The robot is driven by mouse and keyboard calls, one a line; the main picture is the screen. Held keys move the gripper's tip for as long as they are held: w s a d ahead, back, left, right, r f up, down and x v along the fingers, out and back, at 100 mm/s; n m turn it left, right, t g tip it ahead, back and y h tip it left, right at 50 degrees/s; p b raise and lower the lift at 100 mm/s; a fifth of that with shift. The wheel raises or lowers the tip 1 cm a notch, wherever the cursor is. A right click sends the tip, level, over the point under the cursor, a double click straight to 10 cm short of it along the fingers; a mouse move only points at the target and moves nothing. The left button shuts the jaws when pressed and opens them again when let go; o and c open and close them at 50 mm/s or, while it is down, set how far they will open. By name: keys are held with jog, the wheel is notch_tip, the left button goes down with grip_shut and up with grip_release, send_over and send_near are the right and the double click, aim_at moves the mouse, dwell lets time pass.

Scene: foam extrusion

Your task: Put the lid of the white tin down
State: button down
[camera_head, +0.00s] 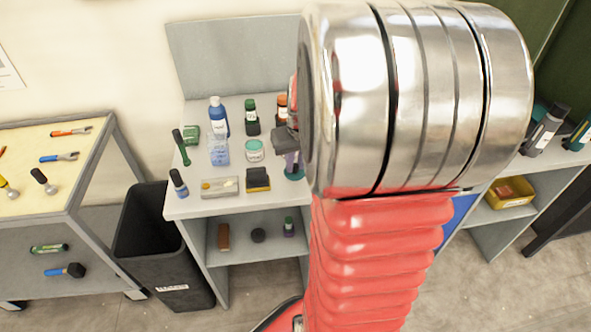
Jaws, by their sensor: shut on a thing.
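The white tin (254,151) stands on the top of the grey workbench, small in view, with a teal-looking top. My gripper (292,166) points down over the right part of the bench top, to the right of the tin. It is shut on a flat teal disc, which looks like the lid (295,175). The lid is at or just above the bench surface; I cannot tell whether it touches. My large arm link hides the right side of the gripper and the bench.
A blue bottle (219,117), green-capped bottle (252,118), clear container (218,150), grey box (220,187) and black-yellow block (258,180) crowd the bench top (192,208). A black bin (158,240) stands left of the bench. Little free room shows around the gripper.

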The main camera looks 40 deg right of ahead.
aim_at(296, 168)
jog(key=shift+f, duration=1.5)
jog(key=c, duration=1.7)
grip_release()
jog(key=shift+o, duration=0.2)
jog(key=v, duration=1.2)
jog(key=shift+w+a+r, duration=0.1)
jog(key=shift+a, duration=0.05)
